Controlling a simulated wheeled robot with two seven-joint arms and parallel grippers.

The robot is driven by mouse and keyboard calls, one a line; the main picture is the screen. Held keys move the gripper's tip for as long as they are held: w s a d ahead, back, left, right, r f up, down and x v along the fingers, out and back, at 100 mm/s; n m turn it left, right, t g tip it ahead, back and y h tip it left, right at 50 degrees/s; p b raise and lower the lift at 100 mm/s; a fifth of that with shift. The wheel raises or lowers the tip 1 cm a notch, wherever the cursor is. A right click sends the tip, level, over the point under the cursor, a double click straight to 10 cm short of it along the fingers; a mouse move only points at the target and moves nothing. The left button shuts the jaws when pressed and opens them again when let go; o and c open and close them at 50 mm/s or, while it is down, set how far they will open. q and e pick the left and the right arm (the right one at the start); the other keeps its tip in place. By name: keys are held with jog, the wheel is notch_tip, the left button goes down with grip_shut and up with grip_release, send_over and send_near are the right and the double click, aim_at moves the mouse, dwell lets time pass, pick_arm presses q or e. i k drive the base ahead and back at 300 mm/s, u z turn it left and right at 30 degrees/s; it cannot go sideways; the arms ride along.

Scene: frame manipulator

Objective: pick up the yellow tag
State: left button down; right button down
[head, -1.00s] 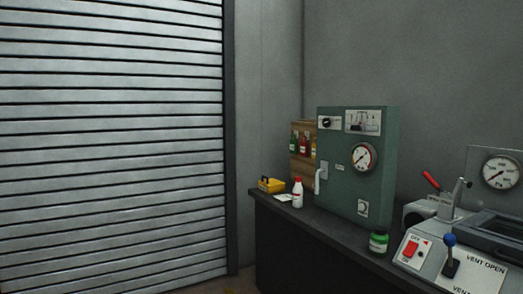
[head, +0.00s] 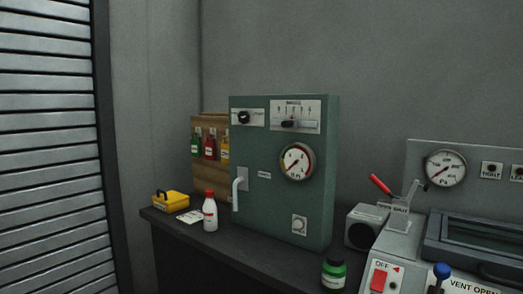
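Coloured tags hang on a wooden board (head: 210,126) behind the green cabinet. The yellow tag (head: 225,149) hangs at the board's right, its right side close to or partly behind the cabinet's left edge. A red tag (head: 209,148) and a green tag (head: 195,145) hang to its left. Neither of my grippers is in the head view.
The green cabinet (head: 270,195) with dials stands on the dark bench (head: 250,262). A yellow box (head: 171,201), a white card (head: 190,217) and a white bottle with a red cap (head: 210,213) sit before the board. A green jar (head: 334,273) and a grey machine (head: 405,245) are at right.

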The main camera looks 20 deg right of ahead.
aim_at(224, 148)
jog(key=z, duration=0.25)
jog(key=i, duration=0.4)
jog(key=z, duration=0.25)
jog(key=k, duration=0.95)
jog(key=u, duration=0.95)
jog(key=i, duration=0.65)
jog(key=u, duration=0.7)
jog(key=i, duration=2.3)
jog(key=z, duration=0.75)
jog(key=i, duration=1.3)
jog(key=z, duration=1.25)
